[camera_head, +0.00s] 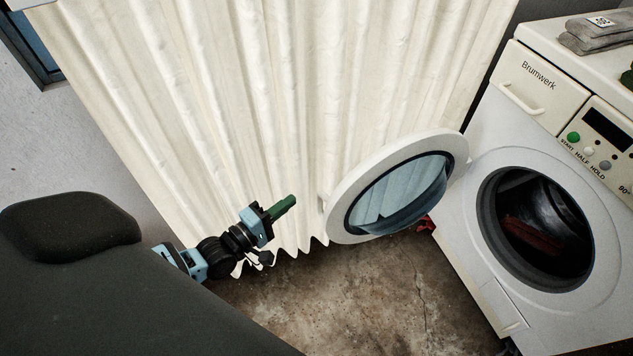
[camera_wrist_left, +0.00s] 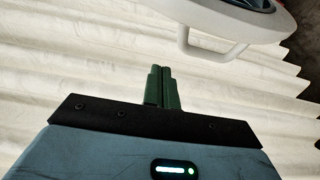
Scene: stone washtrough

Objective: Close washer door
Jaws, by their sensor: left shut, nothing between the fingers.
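The washer (camera_head: 480,215) stands at the right with its round drum opening (camera_head: 537,228) uncovered. Its round door (camera_head: 345,190), a white ring with a glass bowl, is swung wide open to the left. My left gripper (camera_head: 289,202) has green fingers, shut and empty. It is left of the door, apart from it, in front of the curtain. In the left wrist view the fingers (camera_wrist_left: 162,88) are together, and the door's rim (camera_wrist_left: 230,22) and white handle (camera_wrist_left: 208,48) are beyond them, up and to the right. My right gripper is not in view.
A cream curtain (camera_head: 250,90) hangs behind the door and left arm. A reddish item (camera_head: 533,233) lies in the drum. Folded grey cloths (camera_head: 598,35) lie on the washer top. A small red object (camera_head: 426,223) is on the floor beneath the door. The concrete floor (camera_head: 340,300) in front is mostly clear.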

